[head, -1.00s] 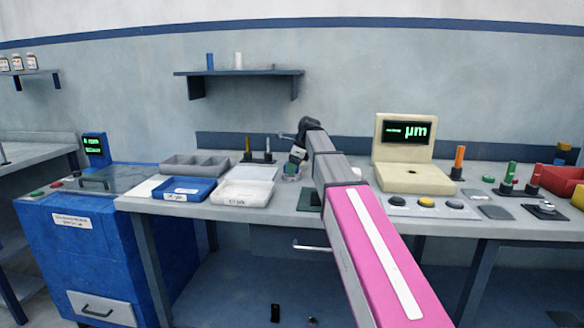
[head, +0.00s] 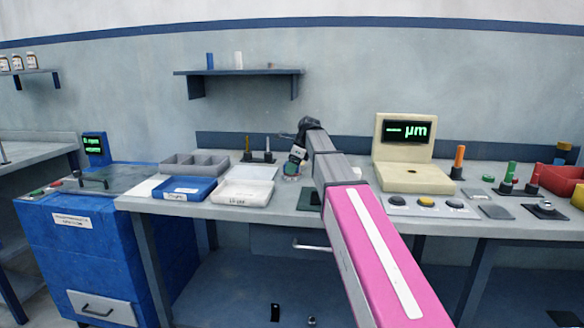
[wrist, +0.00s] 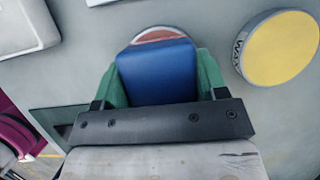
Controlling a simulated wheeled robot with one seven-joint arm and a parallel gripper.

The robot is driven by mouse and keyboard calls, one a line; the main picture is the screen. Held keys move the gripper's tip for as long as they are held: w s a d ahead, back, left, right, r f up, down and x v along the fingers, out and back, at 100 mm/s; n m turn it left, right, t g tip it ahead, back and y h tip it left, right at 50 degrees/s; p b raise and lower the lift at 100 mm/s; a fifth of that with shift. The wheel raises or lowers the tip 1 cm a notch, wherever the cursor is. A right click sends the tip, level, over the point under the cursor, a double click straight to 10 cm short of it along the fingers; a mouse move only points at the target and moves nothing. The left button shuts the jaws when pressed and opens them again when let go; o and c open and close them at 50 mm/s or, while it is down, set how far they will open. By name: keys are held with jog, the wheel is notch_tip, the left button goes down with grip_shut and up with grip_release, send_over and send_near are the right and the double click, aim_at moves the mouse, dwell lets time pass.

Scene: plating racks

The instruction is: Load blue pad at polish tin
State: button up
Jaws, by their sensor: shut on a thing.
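My gripper (wrist: 155,85) has green fingers and is shut on a blue pad (wrist: 155,70). In the wrist view the pad covers most of a round tin with a reddish-brown face and pale rim (wrist: 158,34), likely the polish tin. The pad is over or against this face; I cannot tell if they touch. In the head view my gripper (head: 293,168) is low over the bench, left of the cream gauge, and the pad is too small to make out.
A yellow-faced tin marked WAX (wrist: 282,48) lies close on the right in the wrist view. A white tray (head: 243,192) and a blue tray (head: 183,189) stand left of my gripper. The cream gauge (head: 412,178) stands right. A dark plate (head: 309,201) lies on the bench's front.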

jog(key=shift+r, duration=3.5)
